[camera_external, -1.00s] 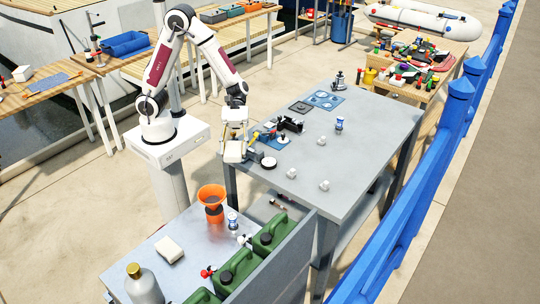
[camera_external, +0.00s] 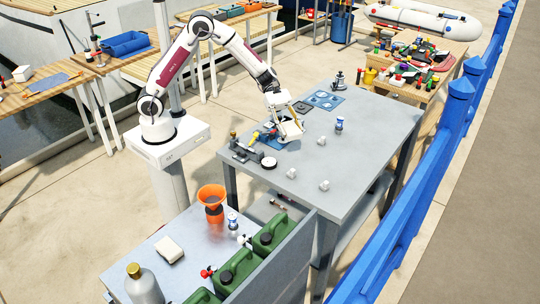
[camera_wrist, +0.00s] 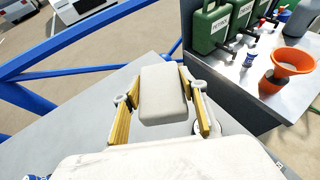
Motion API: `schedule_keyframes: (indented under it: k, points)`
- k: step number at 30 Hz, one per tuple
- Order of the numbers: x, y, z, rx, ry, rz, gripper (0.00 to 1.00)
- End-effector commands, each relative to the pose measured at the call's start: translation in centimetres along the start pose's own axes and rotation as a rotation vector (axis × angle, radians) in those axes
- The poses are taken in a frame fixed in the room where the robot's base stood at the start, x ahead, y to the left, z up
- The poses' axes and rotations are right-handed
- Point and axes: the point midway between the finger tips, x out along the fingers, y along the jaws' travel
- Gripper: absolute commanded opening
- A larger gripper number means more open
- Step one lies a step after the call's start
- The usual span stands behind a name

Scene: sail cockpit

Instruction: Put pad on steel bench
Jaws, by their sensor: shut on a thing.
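My gripper (camera_wrist: 165,105) is shut on a pale grey-white pad (camera_wrist: 167,93), a rounded block between its two yellowish fingers in the wrist view. In the external view, my gripper (camera_external: 288,128) is over the left-middle part of the grey steel bench (camera_external: 352,152), where I cannot clearly tell the pad from the gripper. The bench top also shows beneath the pad in the wrist view (camera_wrist: 90,95). I cannot tell whether the pad touches the bench.
Small white fittings (camera_external: 323,185) and a blue-white bottle (camera_external: 339,124) stand on the bench. A blue mat (camera_external: 325,99) lies at the back, a white-topped disc (camera_external: 268,163) at left. The bench's right side is clear. An orange funnel (camera_external: 211,195) stands on the lower table.

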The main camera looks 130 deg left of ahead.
Motion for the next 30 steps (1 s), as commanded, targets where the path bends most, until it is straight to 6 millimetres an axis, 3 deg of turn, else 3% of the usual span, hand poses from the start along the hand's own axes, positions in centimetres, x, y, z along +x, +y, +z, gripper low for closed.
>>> schedule_keyframes:
  k: [1,6,18,24,30]
  points:
    - [-0.8,1.8,-0.3,-0.01,0.0,0.028,0.21]
    - [-3.2,7.0,-1.5,-0.048,0.0,0.114,0.21]
    - [-10.6,17.9,-4.6,-0.135,-0.008,0.312,0.21]
    - [-14.3,21.9,-6.1,-0.17,-0.015,0.395,0.21]
    - [-17.2,24.6,-7.2,-0.196,-0.022,0.455,0.21]
